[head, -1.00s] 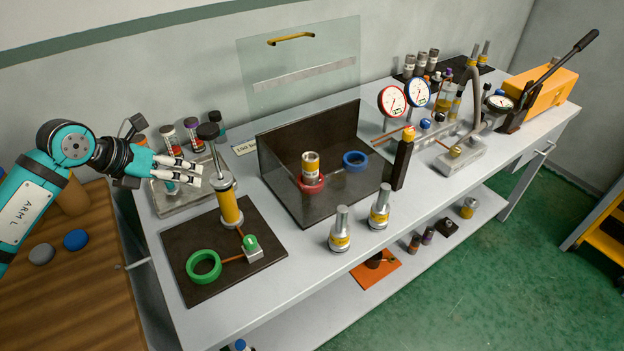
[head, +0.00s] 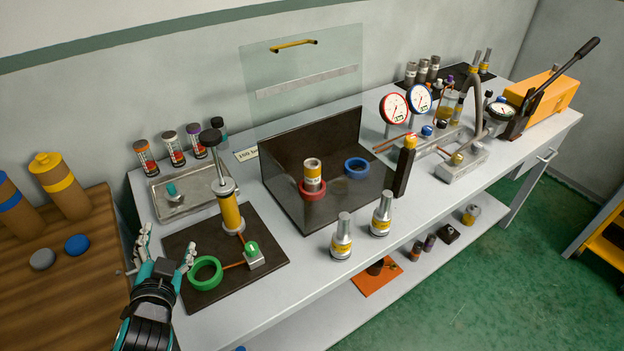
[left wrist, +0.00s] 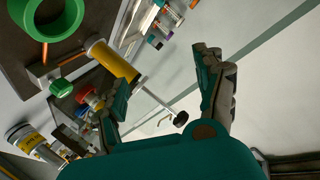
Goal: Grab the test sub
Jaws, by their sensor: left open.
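No part is clearly named as the test sub, so I cannot tell which it is. A short pipe piece with a yellow band and white label (head: 312,175) stands upright in a red ring (head: 313,190) inside the dark open-fronted box. Two silver pieces with yellow bands, a left one (head: 342,238) and a right one (head: 381,215), stand upright at the bench's front edge. My left gripper (head: 166,246) is open and empty near the bench's left end, beside the green ring (head: 205,273). In the left wrist view its fingers (left wrist: 165,85) are spread. My right gripper is out of view.
A yellow hand pump (head: 231,211) stands on a dark mat (head: 180,244) near my left gripper. A metal tray (head: 160,208) lies behind it. Gauges and a black post (head: 404,172) stand farther right. The bench's front strip left of the silver pieces is clear.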

